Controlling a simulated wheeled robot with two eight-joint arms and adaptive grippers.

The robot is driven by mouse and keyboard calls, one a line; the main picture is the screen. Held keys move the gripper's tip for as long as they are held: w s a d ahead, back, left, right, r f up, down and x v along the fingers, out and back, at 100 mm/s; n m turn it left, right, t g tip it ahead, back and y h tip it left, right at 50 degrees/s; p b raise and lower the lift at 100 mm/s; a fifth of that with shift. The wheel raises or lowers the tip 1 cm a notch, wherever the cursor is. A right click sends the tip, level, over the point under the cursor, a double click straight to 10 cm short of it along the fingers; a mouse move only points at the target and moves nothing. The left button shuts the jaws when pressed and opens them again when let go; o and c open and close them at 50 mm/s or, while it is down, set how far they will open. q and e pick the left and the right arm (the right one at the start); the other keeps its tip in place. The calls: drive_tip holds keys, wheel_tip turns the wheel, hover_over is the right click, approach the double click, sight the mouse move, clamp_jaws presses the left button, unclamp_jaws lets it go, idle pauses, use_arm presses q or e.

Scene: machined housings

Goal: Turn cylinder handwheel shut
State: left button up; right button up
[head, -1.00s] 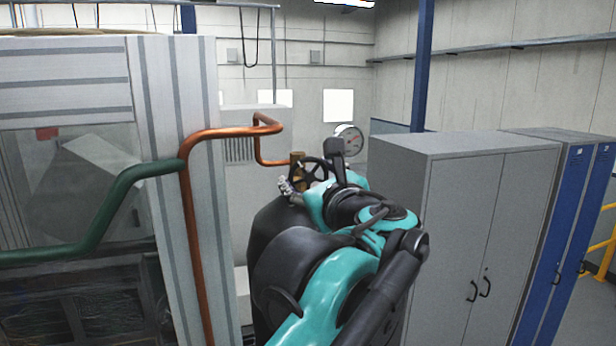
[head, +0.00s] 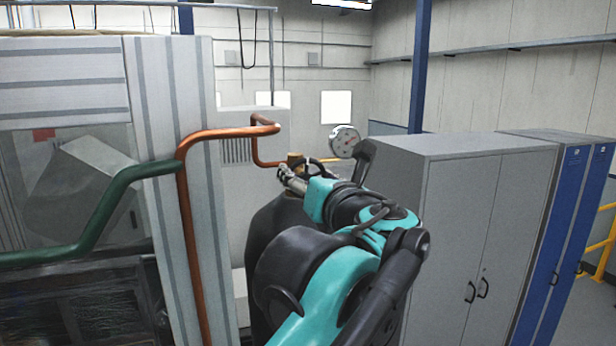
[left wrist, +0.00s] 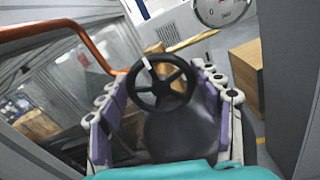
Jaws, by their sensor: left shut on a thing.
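The black spoked handwheel (left wrist: 161,88) with a white mark on its rim sits between the two fingers of my left gripper (left wrist: 162,84) in the left wrist view. The gripper is shut on the wheel, its purple-padded fingers at either side of the rim. A dark grey rounded cylinder (left wrist: 185,132) lies below the wheel. In the head view the handwheel (head: 317,166) is mostly hidden behind my left gripper (head: 292,179), next to a brass valve part (head: 294,158). My right gripper is not in view.
A round pressure gauge (head: 344,142) stands just behind the wheel. A copper pipe (head: 187,220) and a green pipe (head: 105,215) run along the machine housing (head: 182,90) at left. A grey cabinet (head: 440,200) and blue lockers (head: 572,210) stand at right. A cardboard-coloured box (left wrist: 247,75) shows beyond the right finger.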

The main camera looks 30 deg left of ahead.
use_arm(q)
drive_tip(key=shift+f, duration=0.1)
idle(0.3)
drive_tip(key=o, duration=1.2)
drive_tip(key=shift+c, duration=0.2)
drive_tip(key=v, duration=1.2)
drive_tip(key=shift+s, duration=0.1)
